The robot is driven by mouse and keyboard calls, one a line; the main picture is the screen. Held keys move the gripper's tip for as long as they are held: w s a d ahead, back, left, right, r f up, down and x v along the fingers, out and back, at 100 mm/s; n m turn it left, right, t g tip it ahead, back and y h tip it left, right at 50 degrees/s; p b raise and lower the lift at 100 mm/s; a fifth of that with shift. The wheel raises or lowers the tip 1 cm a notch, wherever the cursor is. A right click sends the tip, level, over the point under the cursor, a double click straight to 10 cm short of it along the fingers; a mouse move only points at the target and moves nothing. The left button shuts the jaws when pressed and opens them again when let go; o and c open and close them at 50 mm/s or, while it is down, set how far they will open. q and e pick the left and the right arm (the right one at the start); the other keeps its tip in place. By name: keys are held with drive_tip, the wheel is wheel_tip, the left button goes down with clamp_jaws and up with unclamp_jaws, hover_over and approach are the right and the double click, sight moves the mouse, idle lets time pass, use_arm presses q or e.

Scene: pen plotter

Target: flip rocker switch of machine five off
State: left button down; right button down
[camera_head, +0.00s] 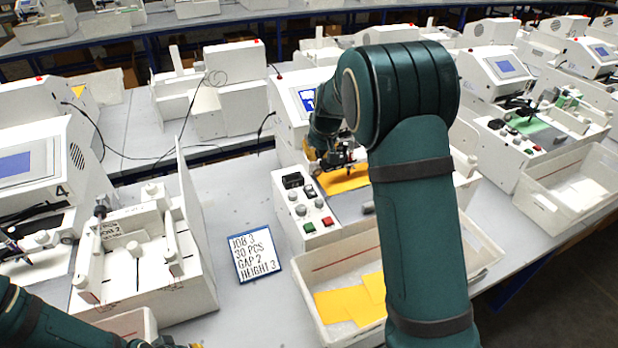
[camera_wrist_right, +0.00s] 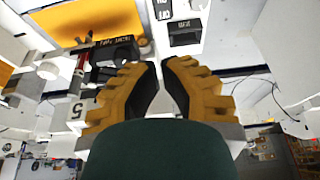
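My left gripper (camera_head: 175,343) is mostly cut off at the bottom.
The panel also carries knobs and a green (camera_head: 309,227) and a red button (camera_head: 327,221). A white bin (camera_head: 310,292) with yellow sheets stands in front. A job card (camera_head: 256,255) lies to the left. Machine four (camera_head: 40,160) is at left.

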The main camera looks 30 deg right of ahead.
sight(311, 184)
drive_tip(key=shift+s, duration=0.15)
drive_tip(key=x, duration=1.2)
drive_tip(key=shift+f, duration=1.05)
